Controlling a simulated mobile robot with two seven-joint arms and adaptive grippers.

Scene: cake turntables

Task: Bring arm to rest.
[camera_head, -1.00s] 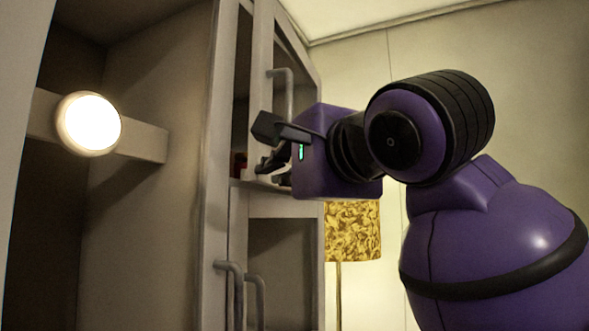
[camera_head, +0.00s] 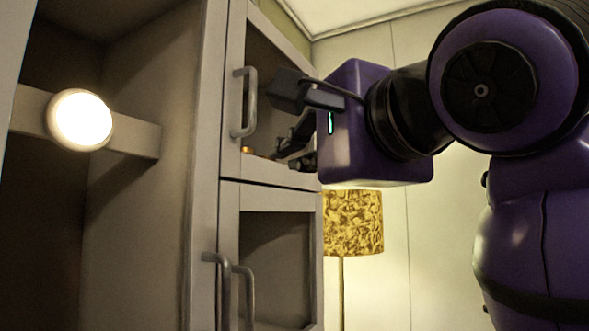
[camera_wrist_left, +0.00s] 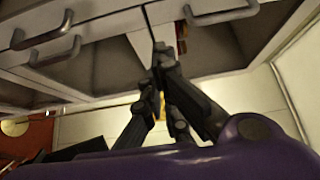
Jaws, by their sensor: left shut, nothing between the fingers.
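My left gripper (camera_head: 280,154) is in front of the upper glass-fronted cabinet door (camera_head: 233,150), at the right of its handle (camera_head: 245,103) and apart from it. Its dark fingers lie partly in the shadow of the purple gripper body in the head view. In the left wrist view the fingertips (camera_wrist_left: 163,55) come together in front of the cabinet fronts, with nothing between them. My right gripper is in neither view.
A lower glass door (camera_head: 229,235) and two handles are below. A round lit lamp (camera_head: 80,120) is on a bar inside the open compartment at left. A yellow patterned lampshade (camera_head: 355,222) stands behind, right of the cabinet. The wrist view shows more handles (camera_wrist_left: 208,14).

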